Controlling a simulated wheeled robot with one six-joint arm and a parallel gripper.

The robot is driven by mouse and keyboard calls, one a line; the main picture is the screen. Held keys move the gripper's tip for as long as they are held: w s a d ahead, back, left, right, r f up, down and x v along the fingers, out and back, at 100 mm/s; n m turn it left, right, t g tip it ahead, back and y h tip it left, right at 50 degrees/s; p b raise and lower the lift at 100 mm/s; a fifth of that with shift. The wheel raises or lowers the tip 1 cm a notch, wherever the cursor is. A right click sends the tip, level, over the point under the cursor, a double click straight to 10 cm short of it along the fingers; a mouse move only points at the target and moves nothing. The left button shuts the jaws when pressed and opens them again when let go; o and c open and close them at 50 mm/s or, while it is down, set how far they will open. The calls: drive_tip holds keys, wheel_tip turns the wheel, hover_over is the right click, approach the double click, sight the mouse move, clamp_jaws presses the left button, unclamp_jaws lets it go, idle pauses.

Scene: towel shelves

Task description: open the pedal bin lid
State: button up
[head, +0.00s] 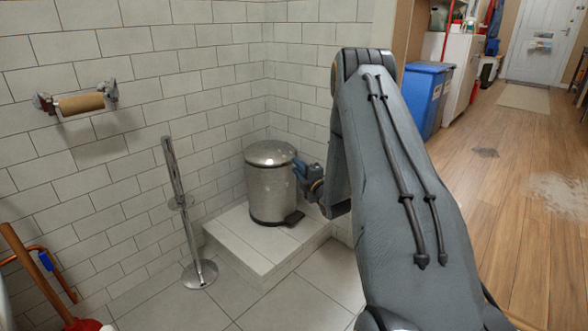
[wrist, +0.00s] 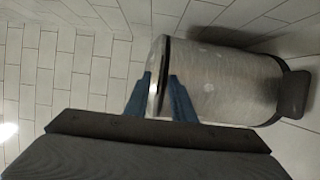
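The pedal bin (head: 270,195) is a brushed-metal cylinder standing upright on a tiled step in the corner. Its domed lid (head: 270,152) is down. The black pedal (head: 293,217) sticks out at the bin's base, and it shows at the right in the wrist view (wrist: 293,93). My gripper (head: 300,170) is at the bin's right side, near the lid's rim. In the wrist view the bin (wrist: 215,80) appears on its side, with its lid (wrist: 155,65) to the left. My two blue fingers (wrist: 160,95) are apart, one on each side of the dark rim. I cannot tell whether they touch it.
The tiled step (head: 235,240) carries the bin, with tiled walls behind and to the left. A metal stand (head: 190,225) is left of the step. A paper roll holder (head: 80,103) is on the wall. A blue bin (head: 425,98) stands beyond my arm. Wooden floor is open at the right.

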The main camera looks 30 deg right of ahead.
drive_tip(key=shift+w+b, duration=0.45)
drive_tip(key=shift+w, duration=1.05)
drive_tip(key=shift+c, duration=0.5)
clamp_jaws()
